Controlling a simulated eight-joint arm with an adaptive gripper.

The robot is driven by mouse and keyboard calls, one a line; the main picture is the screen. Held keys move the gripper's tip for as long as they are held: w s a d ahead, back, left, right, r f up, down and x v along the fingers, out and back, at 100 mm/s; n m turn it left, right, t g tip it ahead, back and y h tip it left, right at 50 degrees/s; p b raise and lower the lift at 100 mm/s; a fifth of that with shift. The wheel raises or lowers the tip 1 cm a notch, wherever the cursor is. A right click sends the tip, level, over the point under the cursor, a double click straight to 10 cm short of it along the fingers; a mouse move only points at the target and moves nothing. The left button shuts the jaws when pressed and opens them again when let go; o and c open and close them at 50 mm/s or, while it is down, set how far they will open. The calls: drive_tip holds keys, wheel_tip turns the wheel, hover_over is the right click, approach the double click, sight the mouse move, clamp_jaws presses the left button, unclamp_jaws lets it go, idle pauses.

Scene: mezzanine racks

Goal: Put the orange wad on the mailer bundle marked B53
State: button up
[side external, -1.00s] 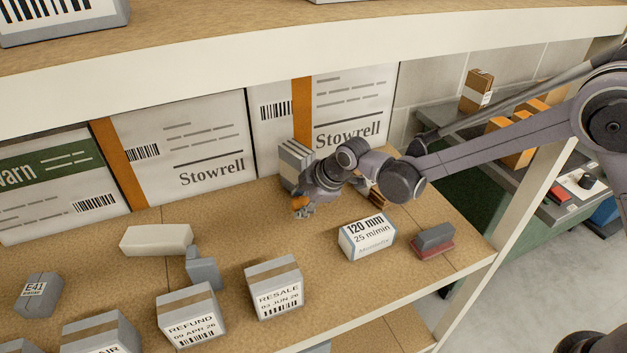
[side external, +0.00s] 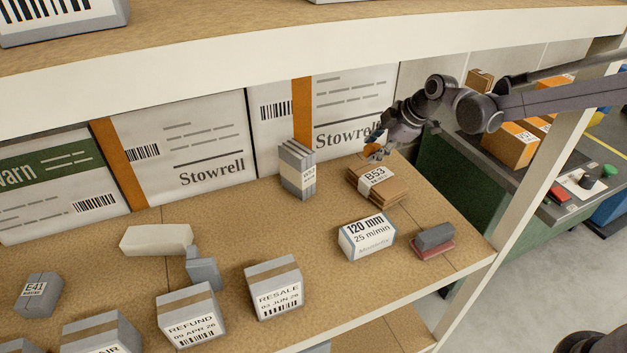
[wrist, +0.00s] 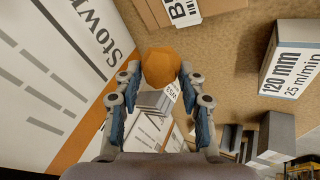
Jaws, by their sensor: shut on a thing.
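The orange wad (wrist: 161,67) is pinched between the two blue-padded fingertips of my gripper (wrist: 160,78) in the wrist view. In the side external view my gripper (side external: 374,150) is just above the back edge of the brown mailer bundle marked B53 (side external: 392,187), and the wad is mostly hidden by the fingers. The bundle lies flat on the shelf with its white label on top. Part of the bundle (wrist: 228,5) shows at the top of the wrist view, its label cut off after "B". I cannot tell whether the wad touches the bundle.
A grey upright bundle (side external: 296,170) with a partly readable label stands left of B53. A white 120 mm box (side external: 367,238) and a grey block on a red one (side external: 434,238) are in front. Large Stowrell cartons (side external: 195,140) line the back.

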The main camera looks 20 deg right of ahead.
sight(370, 173)
drive_tip(key=d+f, duration=0.1)
drive_tip(key=w+d+f, duration=0.1)
drive_tip(key=d+f, duration=0.1)
drive_tip(key=shift+w+d, duration=0.1)
drive_tip(key=shift+d, duration=0.15)
drive_tip(key=shift+f, duration=2.25)
drive_tip(key=o, duration=1)
drive_tip(key=shift+f, duration=0.1)
